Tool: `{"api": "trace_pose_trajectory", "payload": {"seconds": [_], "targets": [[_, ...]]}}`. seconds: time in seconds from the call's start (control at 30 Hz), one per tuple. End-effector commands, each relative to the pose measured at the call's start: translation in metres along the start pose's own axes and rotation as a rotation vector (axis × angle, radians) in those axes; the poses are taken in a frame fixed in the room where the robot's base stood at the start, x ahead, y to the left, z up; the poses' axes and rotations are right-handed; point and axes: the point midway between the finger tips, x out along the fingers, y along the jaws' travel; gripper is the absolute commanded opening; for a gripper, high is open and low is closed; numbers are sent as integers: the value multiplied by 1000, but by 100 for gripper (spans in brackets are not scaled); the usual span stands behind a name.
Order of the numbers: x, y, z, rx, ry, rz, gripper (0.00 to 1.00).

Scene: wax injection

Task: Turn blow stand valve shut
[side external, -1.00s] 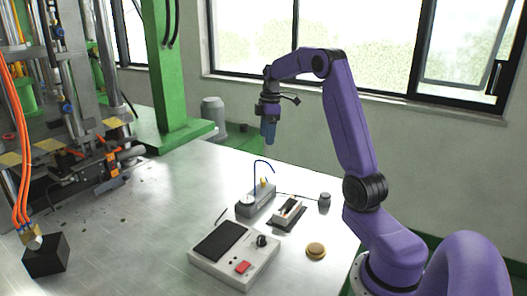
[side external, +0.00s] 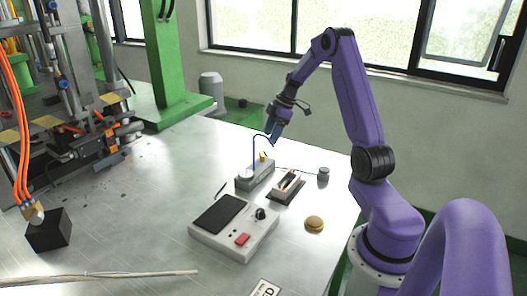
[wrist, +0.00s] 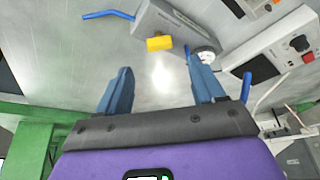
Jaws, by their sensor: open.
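The blow stand (side external: 254,175) is a small grey block on the steel table, with a round white gauge (wrist: 205,56) and a thin blue tube (side external: 254,152) rising and bending over. Its yellow valve handle (side external: 263,156) sits on top. In the wrist view the yellow handle (wrist: 159,43) lies ahead of the fingertips, roughly between them. My gripper (side external: 272,140) is above the stand, tilted, near the bend of the tube; I cannot tell whether they touch. In the wrist view my gripper (wrist: 160,65) has its two blue fingers wide apart with nothing between them.
A control box (side external: 235,228) with a dark panel, black knob and red button lies in front of the stand. Right of the stand are a small tray (side external: 286,188), a dark weight (side external: 323,174) and a round tan pad (side external: 314,223). Free table lies to the left.

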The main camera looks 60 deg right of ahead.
Motion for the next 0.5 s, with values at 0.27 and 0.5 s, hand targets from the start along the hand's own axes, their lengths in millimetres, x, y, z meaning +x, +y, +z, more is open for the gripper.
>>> {"api": "trace_pose_trajectory", "payload": {"seconds": [0.27, 0.5], "targets": [[50, -1, 0, -1, -1, -4, 68], [73, 0, 0, -1, -1, 0, 68]]}}
